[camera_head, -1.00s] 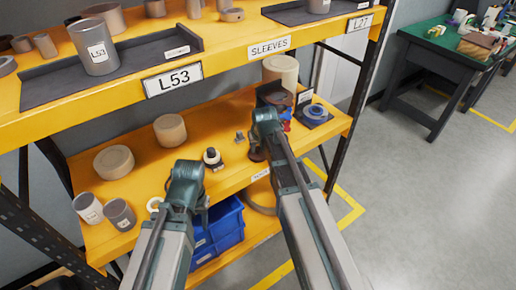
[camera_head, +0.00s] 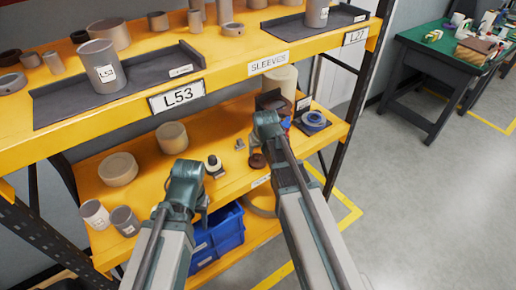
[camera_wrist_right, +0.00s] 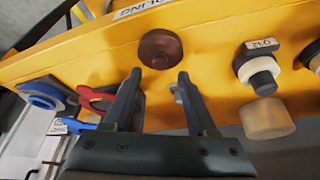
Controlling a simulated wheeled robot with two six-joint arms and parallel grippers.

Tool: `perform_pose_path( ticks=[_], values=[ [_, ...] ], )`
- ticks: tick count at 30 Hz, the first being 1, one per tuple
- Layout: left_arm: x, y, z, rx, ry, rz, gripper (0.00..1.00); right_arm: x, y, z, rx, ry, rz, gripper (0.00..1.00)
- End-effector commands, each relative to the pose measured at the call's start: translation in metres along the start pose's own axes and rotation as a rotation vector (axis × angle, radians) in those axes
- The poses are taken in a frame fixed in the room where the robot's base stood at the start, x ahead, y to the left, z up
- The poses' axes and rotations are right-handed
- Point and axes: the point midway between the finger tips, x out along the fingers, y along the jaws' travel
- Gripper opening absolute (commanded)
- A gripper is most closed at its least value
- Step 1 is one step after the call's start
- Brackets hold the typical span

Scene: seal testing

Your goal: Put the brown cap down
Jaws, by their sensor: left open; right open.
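The brown cap (camera_head: 257,160) lies on the lower yellow shelf near its front edge. In the right wrist view it is a round brown disc (camera_wrist_right: 160,49) with a raised middle, just beyond the fingertips. My right gripper (camera_wrist_right: 160,74) is open with nothing between its fingers, and the cap appears apart from them. In the head view my right wrist (camera_head: 268,122) hides its fingers. My left gripper (camera_head: 203,207) is open and empty in front of the shelf edge, its fingers partly hidden by its wrist.
A black-and-white fitting (camera_head: 213,164) and a small grey part (camera_head: 240,144) stand left of the cap. A blue ring (camera_head: 313,119) lies right. Red-handled pliers (camera_wrist_right: 98,98) lie near my right fingers. A blue bin (camera_head: 218,235) sits below. The upper shelf (camera_head: 130,102) overhangs.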

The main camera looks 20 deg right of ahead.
Motion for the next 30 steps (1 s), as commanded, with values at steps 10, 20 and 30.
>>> perform_pose_path(
  ticks=[10,20,30],
  values=[
    [-0.061,-0.006,0.004,0.0,0.0,0.0,0.5,-0.065,0.0,-0.001,0.0,0.0,0.0,0.58],
    [-0.071,-0.007,0.004,0.0,0.0,0.0,0.5,-0.078,-0.002,0.002,-0.004,-0.003,-0.001,0.58],
    [-0.07,-0.007,0.004,0.0,0.0,0.0,0.5,-0.114,-0.1,0.131,-0.272,-0.291,0.0,0.58]
  ],
)
